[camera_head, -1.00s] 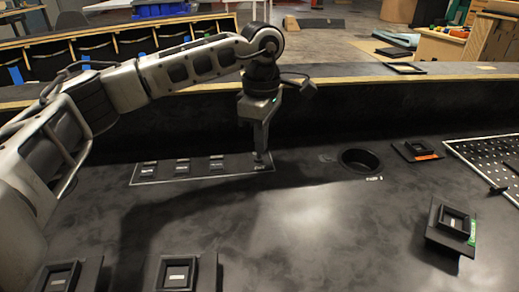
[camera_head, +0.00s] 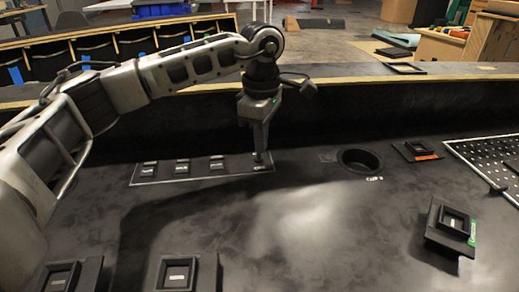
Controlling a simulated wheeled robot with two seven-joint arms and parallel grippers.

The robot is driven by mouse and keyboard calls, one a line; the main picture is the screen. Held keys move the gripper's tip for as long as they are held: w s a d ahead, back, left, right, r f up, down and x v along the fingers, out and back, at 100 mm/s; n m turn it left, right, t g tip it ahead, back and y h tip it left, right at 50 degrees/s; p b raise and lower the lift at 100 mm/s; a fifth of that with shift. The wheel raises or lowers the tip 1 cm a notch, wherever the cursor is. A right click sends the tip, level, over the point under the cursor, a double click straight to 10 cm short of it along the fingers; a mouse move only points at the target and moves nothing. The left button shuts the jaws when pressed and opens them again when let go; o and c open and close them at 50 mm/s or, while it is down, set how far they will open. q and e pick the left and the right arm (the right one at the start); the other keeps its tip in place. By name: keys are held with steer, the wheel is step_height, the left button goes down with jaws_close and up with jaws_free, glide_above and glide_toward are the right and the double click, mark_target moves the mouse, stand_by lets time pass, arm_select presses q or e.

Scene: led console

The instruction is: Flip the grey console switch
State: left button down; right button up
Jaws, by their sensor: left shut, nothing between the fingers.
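A console panel (camera_head: 160,177) with a pale outline lies on the dark desk, left of centre. It carries a row of small dark switches, including one at its left (camera_head: 149,168), one in the middle (camera_head: 182,166) and one further right (camera_head: 217,163). My left gripper (camera_head: 261,160) is shut and empty, pointing down at the panel's right end. Its fingertips cover the rightmost spot there, so I cannot tell whether they touch a switch. No switch stands out clearly as grey. My right gripper is not in view.
A round dark recess (camera_head: 360,162) lies right of the gripper. Raised square units stand at the right (camera_head: 451,228), the front left (camera_head: 66,278) and the front (camera_head: 180,274). A perforated panel (camera_head: 490,155) is at the far right. The middle of the desk is clear.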

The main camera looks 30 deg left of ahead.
arm_select(q)
steer(key=shift+f, duration=0.25)
stand_by(0.4)
steer(key=shift+f+b, duration=0.7)
steer(key=shift+f, duration=0.45)
steer(key=shift+f, duration=0.15)
steer(key=shift+w, duration=0.1)
steer(key=shift+w+a, duration=0.65)
steer(key=shift+w, duration=0.2)
step_height(320, 180, up, 7)
steer(key=p, duration=0.6)
steer(key=shift+s+d, duration=0.25)
steer(key=shift+s, duration=0.1)
